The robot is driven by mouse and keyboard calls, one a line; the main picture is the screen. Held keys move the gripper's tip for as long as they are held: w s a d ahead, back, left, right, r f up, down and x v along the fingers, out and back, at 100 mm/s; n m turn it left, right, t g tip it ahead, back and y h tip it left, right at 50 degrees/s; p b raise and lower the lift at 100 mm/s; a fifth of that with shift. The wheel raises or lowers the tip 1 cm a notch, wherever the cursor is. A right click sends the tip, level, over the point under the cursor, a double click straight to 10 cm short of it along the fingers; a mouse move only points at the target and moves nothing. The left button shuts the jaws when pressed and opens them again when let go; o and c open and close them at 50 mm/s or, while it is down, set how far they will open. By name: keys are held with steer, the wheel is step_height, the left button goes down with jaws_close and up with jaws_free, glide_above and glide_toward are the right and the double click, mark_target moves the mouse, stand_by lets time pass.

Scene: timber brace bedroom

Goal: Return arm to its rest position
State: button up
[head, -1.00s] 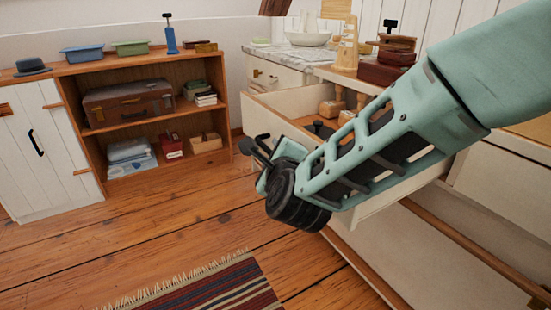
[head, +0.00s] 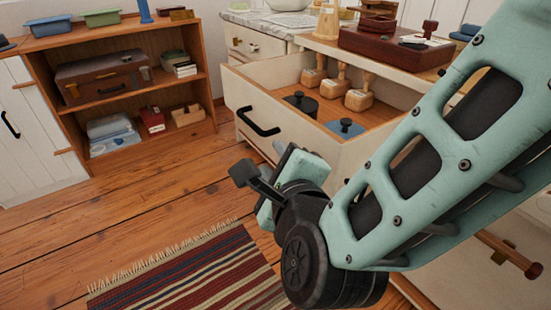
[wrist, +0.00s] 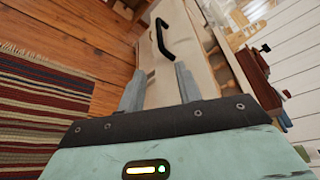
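My gripper (wrist: 159,82) is open in the wrist view, with its two grey fingers apart and nothing between them. My green arm comes in from the right and covers the drawer's right part. The drawer's black handle (head: 258,122) shows in the head view, and also beyond the fingertips in the wrist view (wrist: 170,42). I cannot tell the exact gap between gripper and drawer.
The open drawer holds several wooden stamps (head: 358,98) and dark lidded pieces (head: 300,104). A brown box (head: 390,50) stands on the top above it. A shelf unit (head: 135,135) is at the left. A striped rug (head: 190,270) lies on otherwise clear floor.

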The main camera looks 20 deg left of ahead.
steer(key=shift+s+d, duration=0.1)
steer(key=shift+s, duration=0.05)
stand_by(0.4)
steer(key=s+d+f+n+g+h+p, duration=0.1)
steer(key=s+d+n+g+h, duration=0.45)
steer(key=d+n, duration=0.75)
steer(key=s+d+f+n+g+h, duration=0.1)
steer(key=s+d+n+g+h, duration=0.1)
steer(key=s+d+n+g, duration=0.85)
steer(key=w+d+r+n+t+p, duration=0.1)
steer(key=w+r+p, duration=0.1)
steer(key=r+p, duration=1.3)
steer(key=w+d+r+n+t+p, duration=0.1)
steer(key=w+r+t+p, duration=0.1)
steer(key=r+p, duration=1.3)
steer(key=shift+d+r+p, duration=0.2)
steer(key=shift+d+p, duration=0.1)
steer(key=shift+d, duration=0.1)
